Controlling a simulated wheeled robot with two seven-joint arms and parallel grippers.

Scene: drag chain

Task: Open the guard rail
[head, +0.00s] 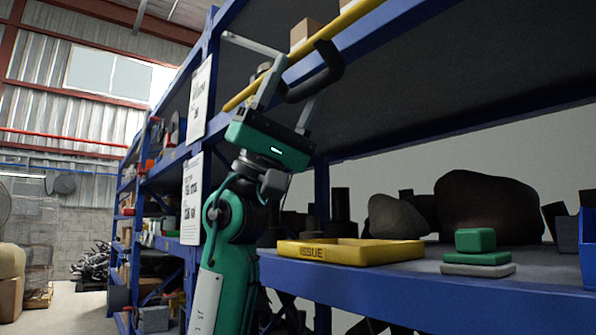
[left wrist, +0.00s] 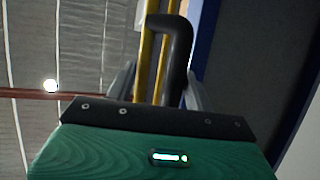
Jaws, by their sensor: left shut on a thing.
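The guard rail (head: 350,14) is a yellow bar that slopes up to the right across the front of the upper shelf. A black curved handle (head: 328,62) is fixed to it. My left gripper (head: 294,88) is raised to the rail, with its fingers on either side of the handle's lower part, shut on it. In the left wrist view, the handle (left wrist: 180,48) rises between the fingers, beside the yellow bars of the rail (left wrist: 146,62). The exact contact is partly hidden by the gripper body. My right gripper is not in view.
A blue shelf rack (head: 400,33) fills the right side. A yellow tray marked ISSUE (head: 350,253) and stacked green and grey blocks (head: 475,240) sit on the lower shelf. A small box (head: 305,30) stands behind the rail. The aisle at left has free floor (head: 75,318).

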